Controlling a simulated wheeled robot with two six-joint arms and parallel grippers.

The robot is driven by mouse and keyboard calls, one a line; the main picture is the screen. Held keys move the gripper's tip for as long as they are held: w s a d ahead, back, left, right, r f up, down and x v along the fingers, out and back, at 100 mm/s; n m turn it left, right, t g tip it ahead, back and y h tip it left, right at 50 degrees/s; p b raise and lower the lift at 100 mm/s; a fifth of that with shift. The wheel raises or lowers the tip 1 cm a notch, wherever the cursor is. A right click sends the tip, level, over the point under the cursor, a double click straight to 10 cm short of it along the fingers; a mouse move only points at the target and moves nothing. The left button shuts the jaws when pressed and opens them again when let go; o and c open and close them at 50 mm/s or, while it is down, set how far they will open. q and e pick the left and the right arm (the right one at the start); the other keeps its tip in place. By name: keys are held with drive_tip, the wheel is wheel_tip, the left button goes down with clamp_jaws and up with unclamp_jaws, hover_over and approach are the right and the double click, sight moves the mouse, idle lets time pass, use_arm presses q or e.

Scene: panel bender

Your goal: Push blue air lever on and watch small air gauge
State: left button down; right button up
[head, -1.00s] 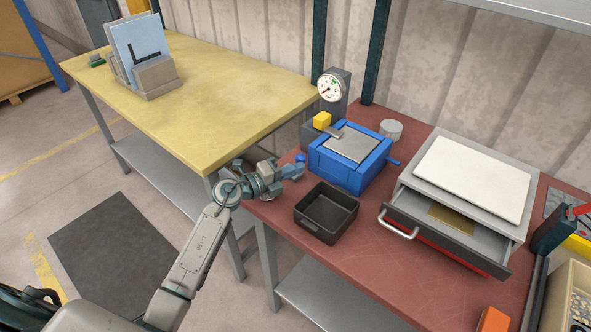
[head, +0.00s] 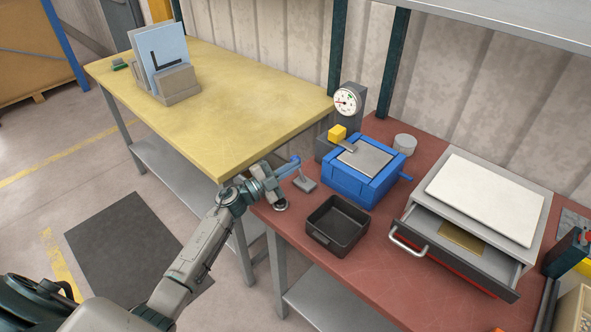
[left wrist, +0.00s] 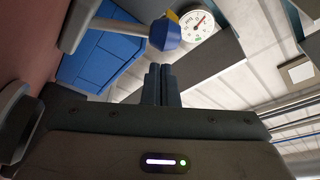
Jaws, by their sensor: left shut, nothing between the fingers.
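The blue air lever's knob (head: 295,160) tops a grey arm with a grey foot at the red bench's left edge. In the left wrist view the blue knob (left wrist: 165,33) is just beyond my fingertips; I cannot tell whether they touch. My left gripper (head: 287,170) is shut and empty, beside the lever and partly covering it. Its two fingers (left wrist: 160,72) are together in the left wrist view. The small air gauge (head: 348,101) is a round white dial behind the blue bender; it also shows in the left wrist view (left wrist: 200,22). Its reading is too small to tell.
The blue bender (head: 350,185) with a yellow block (head: 337,132) stands right of the lever. A black tray (head: 337,226) is in front of it. A drawer unit (head: 410,215) stands open at right. The yellow table (head: 235,105) is mostly clear.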

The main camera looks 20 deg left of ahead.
use_arm(q)
drive_tip(key=shift+w+a+f, duration=0.15)
drive_tip(key=shift+a, duration=0.35)
idle(0.4)
